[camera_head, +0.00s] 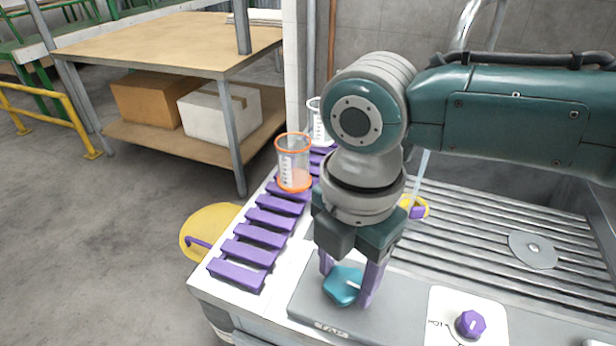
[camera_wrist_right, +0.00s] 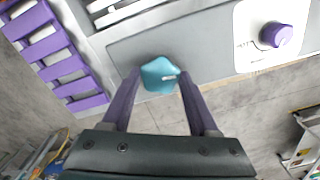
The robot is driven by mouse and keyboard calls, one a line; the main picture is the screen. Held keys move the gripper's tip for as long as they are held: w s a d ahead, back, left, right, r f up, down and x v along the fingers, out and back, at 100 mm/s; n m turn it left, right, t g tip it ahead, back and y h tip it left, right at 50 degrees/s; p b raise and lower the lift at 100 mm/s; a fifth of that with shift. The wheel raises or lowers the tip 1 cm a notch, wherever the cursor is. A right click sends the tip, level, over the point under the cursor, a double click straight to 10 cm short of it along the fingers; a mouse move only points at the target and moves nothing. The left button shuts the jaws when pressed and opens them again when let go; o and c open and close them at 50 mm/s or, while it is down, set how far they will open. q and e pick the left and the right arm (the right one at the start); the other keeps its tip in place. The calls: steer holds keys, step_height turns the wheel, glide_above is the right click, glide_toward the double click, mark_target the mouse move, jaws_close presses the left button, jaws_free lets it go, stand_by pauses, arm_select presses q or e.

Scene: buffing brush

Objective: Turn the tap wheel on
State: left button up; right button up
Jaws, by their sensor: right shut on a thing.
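The tap wheel (camera_head: 343,287) is a teal, lobed knob on a grey plate marked TAP at the front of the sink unit. My right gripper (camera_head: 350,285) comes down from above with its purple fingers on either side of the wheel. It is shut on the wheel, which also shows between the fingertips in the right wrist view (camera_wrist_right: 159,75). A white pointer mark shows on the wheel's right side. The left gripper is out of view. My right arm hides part of the sink and the tap spout.
A purple knob (camera_head: 470,324) sits on a white panel right of the wheel. A purple slatted rack (camera_head: 246,251) lies to the left, with an orange-rimmed beaker (camera_head: 293,163) on it and another beaker (camera_head: 318,122) behind. The ribbed sink (camera_head: 480,240) has a round drain (camera_head: 533,250).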

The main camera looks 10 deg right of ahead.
mark_target(345, 282)
steer(key=shift+n, duration=0.8)
steer(key=o, duration=1.4)
steer(key=shift+c, duration=0.2)
step_height(345, 282, up, 10)
steer(key=p, duration=0.1)
